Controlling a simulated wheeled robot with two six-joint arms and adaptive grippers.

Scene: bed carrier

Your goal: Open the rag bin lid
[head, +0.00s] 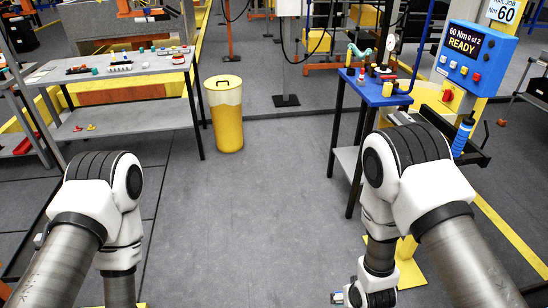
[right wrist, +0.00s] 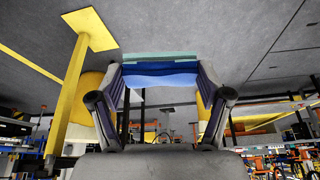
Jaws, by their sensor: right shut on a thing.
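The yellow rag bin (head: 226,128) stands on the floor in the head view, right of the left workbench. Its round, pale yellow lid (head: 223,82) lies closed on top, with a small dark knob. My right gripper (head: 340,297) is low at the bottom of the head view, well apart from the bin. In the right wrist view its fingers (right wrist: 160,74) are shut on a flat blue thing (right wrist: 160,82) with a teal edge; I cannot tell what it is. My left gripper is out of view below the head picture.
A grey workbench (head: 120,66) with small parts stands left of the bin. A blue-topped stand (head: 376,88) is on the right, near a blue screen box (head: 463,57). A yellow post on a base plate (right wrist: 90,27) shows in the right wrist view. The middle floor is clear.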

